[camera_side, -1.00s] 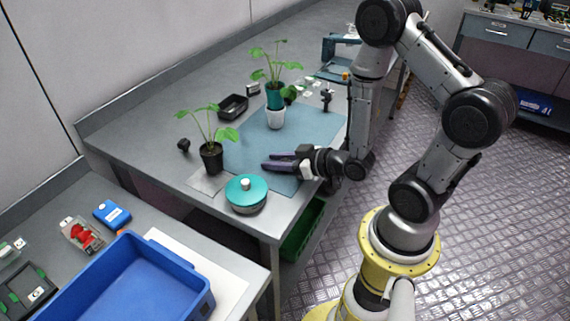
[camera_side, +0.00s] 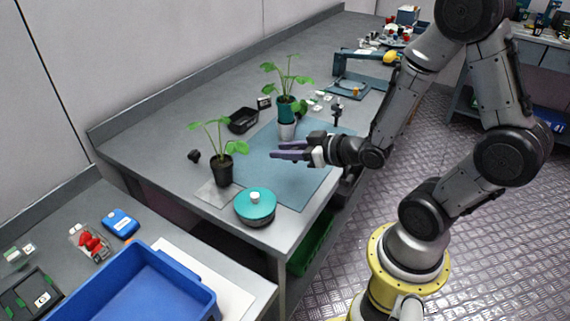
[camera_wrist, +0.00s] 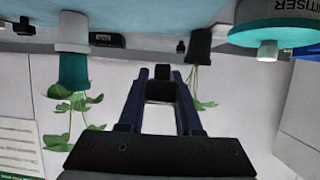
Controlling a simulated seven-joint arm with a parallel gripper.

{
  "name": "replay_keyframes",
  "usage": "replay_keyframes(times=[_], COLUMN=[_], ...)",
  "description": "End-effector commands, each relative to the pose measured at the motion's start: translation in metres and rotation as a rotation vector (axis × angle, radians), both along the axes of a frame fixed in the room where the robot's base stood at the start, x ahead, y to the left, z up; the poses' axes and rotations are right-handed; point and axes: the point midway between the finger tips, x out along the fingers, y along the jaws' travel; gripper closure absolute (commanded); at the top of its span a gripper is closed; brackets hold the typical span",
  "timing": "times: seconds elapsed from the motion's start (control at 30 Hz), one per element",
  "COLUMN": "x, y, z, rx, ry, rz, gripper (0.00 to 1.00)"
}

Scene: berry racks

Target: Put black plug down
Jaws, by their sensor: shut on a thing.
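My gripper (camera_side: 276,150) is held level above the blue mat (camera_side: 262,178), pointing left toward the plant in the black pot. In the wrist view, which shows the bench upside down, my gripper (camera_wrist: 162,77) is shut on a small dark block, the black plug (camera_wrist: 162,90), between its two long fingers. The plug is apart from the bench. In the side view I cannot make the plug out between the fingers.
A plant in a black pot (camera_side: 223,171), a teal-lidded container (camera_side: 255,206), a teal pot on a white base (camera_side: 287,110), a black tray (camera_side: 243,120) and a small black object (camera_side: 194,156) stand around the mat. The mat's middle is clear.

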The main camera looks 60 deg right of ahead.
Motion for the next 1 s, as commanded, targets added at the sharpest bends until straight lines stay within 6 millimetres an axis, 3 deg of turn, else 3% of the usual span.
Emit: replay_keyframes(times=[0.1,0.27,0.37,0.6,0.7,0.87,1.0], x=[0.001,0.003,0.020,0.087,0.107,0.122,0.121], y=[0.000,0.006,0.012,0.039,0.046,0.053,0.078], z=[0.015,0.015,0.012,0.007,0.009,0.017,0.017], rx=[-0.001,0.007,0.004,-0.004,-0.007,-0.010,0.001], ry=[-0.004,0.021,0.032,0.025,0.015,-0.002,0.001], rz=[0.001,0.020,0.064,0.238,0.286,0.327,0.379], gripper=[1.00,1.00,1.00,1.00,1.00,1.00,1.00])
